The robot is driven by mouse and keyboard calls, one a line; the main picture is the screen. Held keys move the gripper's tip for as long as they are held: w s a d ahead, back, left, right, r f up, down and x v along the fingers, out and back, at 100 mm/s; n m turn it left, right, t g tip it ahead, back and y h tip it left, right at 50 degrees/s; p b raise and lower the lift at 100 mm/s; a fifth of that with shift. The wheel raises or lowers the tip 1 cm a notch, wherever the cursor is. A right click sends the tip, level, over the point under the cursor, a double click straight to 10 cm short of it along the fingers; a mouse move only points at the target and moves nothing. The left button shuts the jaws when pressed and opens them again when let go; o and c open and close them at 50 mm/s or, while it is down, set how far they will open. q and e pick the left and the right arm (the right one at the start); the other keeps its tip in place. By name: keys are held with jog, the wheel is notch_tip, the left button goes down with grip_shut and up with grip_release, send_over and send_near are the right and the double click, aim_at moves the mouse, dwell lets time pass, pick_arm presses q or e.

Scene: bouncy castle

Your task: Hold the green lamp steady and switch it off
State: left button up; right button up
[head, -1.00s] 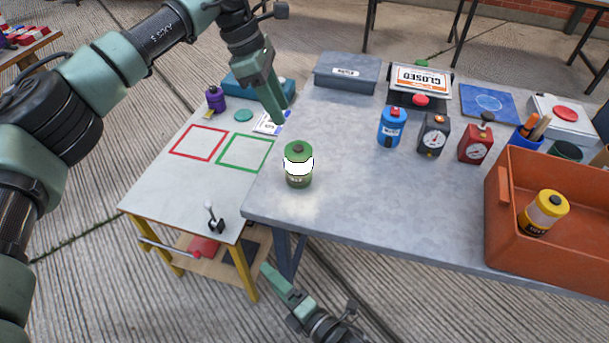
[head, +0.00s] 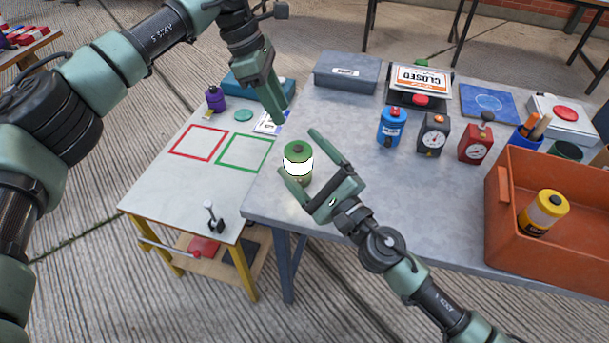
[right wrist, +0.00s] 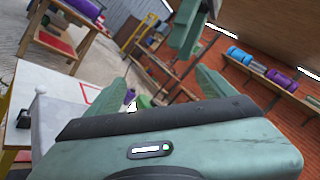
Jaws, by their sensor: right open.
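The green lamp (head: 298,149) stands upright near the left edge of the grey table, its white band glowing and a dark knob on top. My right gripper (head: 298,153) is open, with one finger on each side of the lamp in the head view; I cannot tell whether either finger touches it. In the right wrist view, a small bit of the lamp's green top (right wrist: 146,101) shows between the fingers, and the rest is hidden by the gripper body. My left gripper (head: 281,117) points down behind the lamp, seen edge-on, apart from it.
A blue canister (head: 392,127), a black dial box (head: 433,136) and a red dial box (head: 475,144) stand right of the lamp. An orange crate (head: 500,225) holding a yellow lamp (head: 546,210) is at the right. A lower white side table (head: 185,190) stands left.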

aim_at(303, 173)
jog(key=w+f+m+h, duration=0.1)
jog(key=f+m+h, duration=0.1)
jog(key=m, duration=0.2)
jog(key=w+f+m+h, duration=0.1)
jog(key=f+m+h, duration=0.1)
jog(key=f+m, duration=0.1)
jog(key=w+f+m+t+h, duration=0.1)
jog(key=f+m+h, duration=0.1)
jog(key=m, duration=0.3)
jog(key=shift+w+d+f+m, duration=0.15)
jog(key=shift+f+m, duration=0.25)
jog(key=shift+f, duration=0.35)
jog(key=shift+w+f+m, duration=0.15)
jog(key=shift+f+m, duration=0.1)
jog(key=shift+m, duration=0.05)
jog(key=x, duration=0.7)
jog(key=shift+w+f, duration=0.1)
jog(key=shift+w, duration=0.15)
jog(key=c, duration=1.5)
pick_arm(q)
jog(key=shift+c, duration=0.9)
pick_arm(e)
grip_shut()
pick_arm(q)
grip_shut()
